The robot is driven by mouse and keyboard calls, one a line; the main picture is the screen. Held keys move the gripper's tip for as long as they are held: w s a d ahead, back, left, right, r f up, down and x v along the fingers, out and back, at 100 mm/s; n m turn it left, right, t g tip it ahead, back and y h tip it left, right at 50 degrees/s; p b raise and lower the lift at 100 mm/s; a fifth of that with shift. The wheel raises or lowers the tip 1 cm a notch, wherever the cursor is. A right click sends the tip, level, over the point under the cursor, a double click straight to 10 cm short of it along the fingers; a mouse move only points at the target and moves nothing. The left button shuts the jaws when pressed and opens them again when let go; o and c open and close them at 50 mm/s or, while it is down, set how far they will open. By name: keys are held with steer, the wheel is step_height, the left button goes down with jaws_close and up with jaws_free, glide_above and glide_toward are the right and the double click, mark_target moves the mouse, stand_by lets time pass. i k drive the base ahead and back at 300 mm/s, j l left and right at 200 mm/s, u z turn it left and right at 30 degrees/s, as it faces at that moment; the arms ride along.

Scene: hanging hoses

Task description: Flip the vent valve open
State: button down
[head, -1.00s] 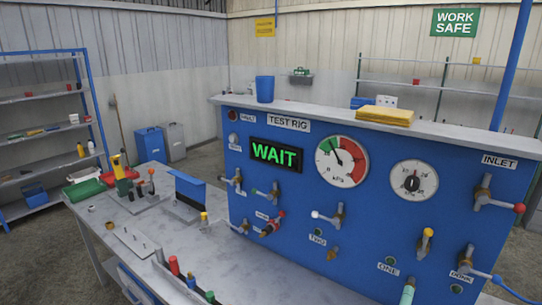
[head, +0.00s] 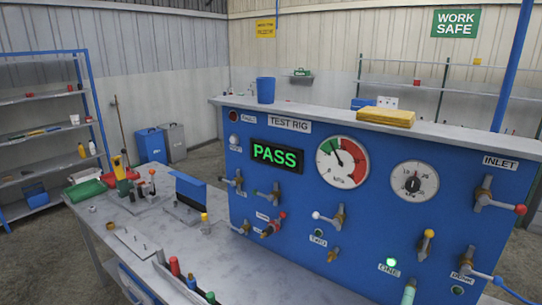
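The blue test rig panel (head: 300,240) carries several small valves with coloured handle tips. I cannot read a vent label, so I cannot tell which valve is the vent valve. The green display (head: 276,154) reads PASS. My gripper is not in view.
A red-and-green gauge (head: 342,161) and a white dial (head: 414,182) sit on the panel. A blue cup (head: 265,90) and yellow cloth (head: 386,117) rest on its top ledge. The grey bench (head: 150,235) at left holds tools. A blue hose (head: 515,292) leaves at the lower right.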

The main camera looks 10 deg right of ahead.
mark_target(233, 183)
steer(key=i+j, duration=0.15)
steer(key=j, duration=0.2)
steer(key=i+j+z, duration=0.15)
steer(key=j, duration=0.2)
steer(key=i+j, duration=0.15)
steer(key=j, duration=0.2)
steer(key=i+j+z, duration=0.15)
steer(key=j, duration=0.2)
steer(key=i+j, duration=0.1)
steer(key=j, duration=0.3)
steer(key=i+j+z, duration=0.15)
steer(key=j, duration=0.25)
steer(key=i+l+u, duration=0.35)
steer(key=u, duration=0.15)
